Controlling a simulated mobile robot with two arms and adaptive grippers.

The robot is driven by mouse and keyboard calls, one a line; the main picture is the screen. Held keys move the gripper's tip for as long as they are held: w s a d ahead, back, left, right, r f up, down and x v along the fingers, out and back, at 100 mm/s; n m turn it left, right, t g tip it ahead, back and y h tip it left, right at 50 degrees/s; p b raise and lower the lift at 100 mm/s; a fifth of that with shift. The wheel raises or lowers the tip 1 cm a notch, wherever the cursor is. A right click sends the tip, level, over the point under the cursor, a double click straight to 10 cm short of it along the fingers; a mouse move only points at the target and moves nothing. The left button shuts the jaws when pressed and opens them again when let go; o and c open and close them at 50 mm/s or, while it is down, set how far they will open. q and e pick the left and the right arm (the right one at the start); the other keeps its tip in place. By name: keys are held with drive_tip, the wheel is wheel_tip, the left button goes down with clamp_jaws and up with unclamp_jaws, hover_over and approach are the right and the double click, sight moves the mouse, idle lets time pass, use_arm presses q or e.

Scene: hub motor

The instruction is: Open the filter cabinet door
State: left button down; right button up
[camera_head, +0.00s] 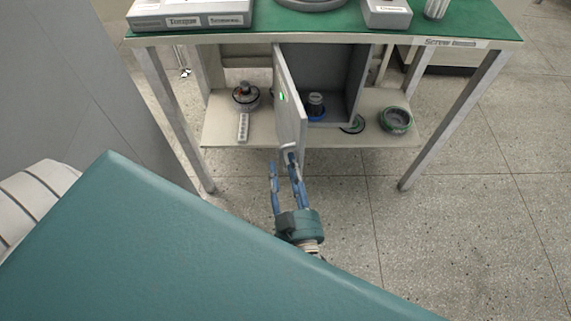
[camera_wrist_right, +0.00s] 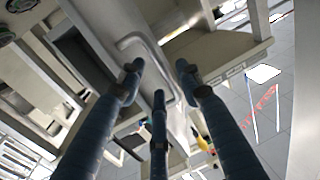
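The filter cabinet door (camera_head: 291,98), a pale grey panel with a green mark, stands swung out from the grey cabinet (camera_head: 354,75) under the table. The cabinet's inside shows, with a dark round-topped part (camera_head: 316,103) in it. The door handle (camera_head: 289,147) is a pale bar near the door's lower front edge; it also shows as a loop in the right wrist view (camera_wrist_right: 150,50). My right gripper (camera_head: 282,160) is at the handle, its blue fingers spread apart. Whether a finger touches the handle I cannot tell. My left gripper is not in view.
The table (camera_head: 320,37) has a green top, with bins (camera_head: 190,14) and a box (camera_head: 387,14) on it. On its lower shelf (camera_head: 220,130) are a motor-like part (camera_head: 245,93), a pale strip (camera_head: 243,127) and a round green-dark part (camera_head: 396,119). Floor at right is clear.

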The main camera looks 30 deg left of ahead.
drive_tip(key=v, duration=1.1)
drive_tip(key=shift+r, duration=0.1)
